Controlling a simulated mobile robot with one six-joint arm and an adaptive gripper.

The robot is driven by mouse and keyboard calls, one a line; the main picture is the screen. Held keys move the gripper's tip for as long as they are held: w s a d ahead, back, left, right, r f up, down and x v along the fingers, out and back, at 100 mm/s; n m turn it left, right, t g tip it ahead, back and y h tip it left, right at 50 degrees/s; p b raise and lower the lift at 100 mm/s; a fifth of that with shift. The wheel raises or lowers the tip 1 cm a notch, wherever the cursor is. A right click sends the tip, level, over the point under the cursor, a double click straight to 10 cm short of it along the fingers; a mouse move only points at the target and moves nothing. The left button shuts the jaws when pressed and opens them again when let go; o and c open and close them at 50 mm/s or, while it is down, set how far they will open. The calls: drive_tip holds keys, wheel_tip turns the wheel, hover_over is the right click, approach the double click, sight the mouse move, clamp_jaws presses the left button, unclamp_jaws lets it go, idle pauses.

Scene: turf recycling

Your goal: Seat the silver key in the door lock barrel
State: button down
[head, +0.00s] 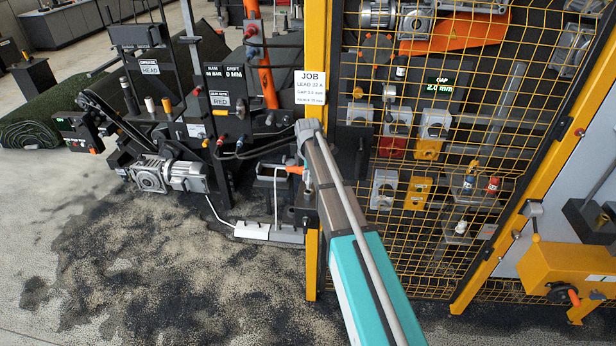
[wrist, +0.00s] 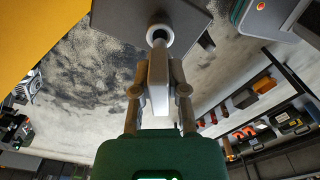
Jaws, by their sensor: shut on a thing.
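In the wrist view, my gripper (wrist: 158,72) is shut on a flat, pale grey piece, which I take to be the silver key (wrist: 158,95). The key stands between both fingers and points away from me. Its far end meets or overlaps a pale ring with a dark centre, which looks like the lock barrel (wrist: 160,30). I cannot tell whether the tip is inside the ring or only in front of it. The ring lies against a dark grey plate (wrist: 112,14). In the head view, my gripper, the key and the barrel cannot be made out.
A yellow mesh guard (head: 440,150) with a yellow post (head: 317,50) stands close to my arm. A white job sign (head: 309,84) hangs there. Machinery with a silver motor (head: 165,175) is on the left. The stained floor (head: 150,270) at front left is clear.

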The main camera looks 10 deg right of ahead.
sight(309, 185)
drive_tip(key=shift+f+b, duration=2.1)
idle(0.9)
drive_tip(key=c, duration=0.6)
unclamp_jaws()
drive_tip(key=shift+r, duration=0.2)
wheel_tip(309, 185, up, 14)
drive_tip(key=p, duration=1.4)
drive_tip(key=shift+f, duration=0.1)
idle(0.4)
drive_tip(key=s+f+m+b, duration=0.4)
drive_tip(key=s+m, duration=0.2)
drive_tip(key=s, duration=0.3)
drive_tip(key=s+f+m+b, duration=0.5)
drive_tip(key=s+m, duration=0.2)
drive_tip(key=s, duration=0.3)
drive_tip(key=s+f+m+b, duration=0.4)
drive_tip(key=s+m, duration=0.3)
drive_tip(key=s, duration=0.3)
drive_tip(key=shift+a+f+b, duration=0.35)
drive_tip(key=shift+a+f, duration=0.05)
drive_tip(key=shift+f, duration=0.05)
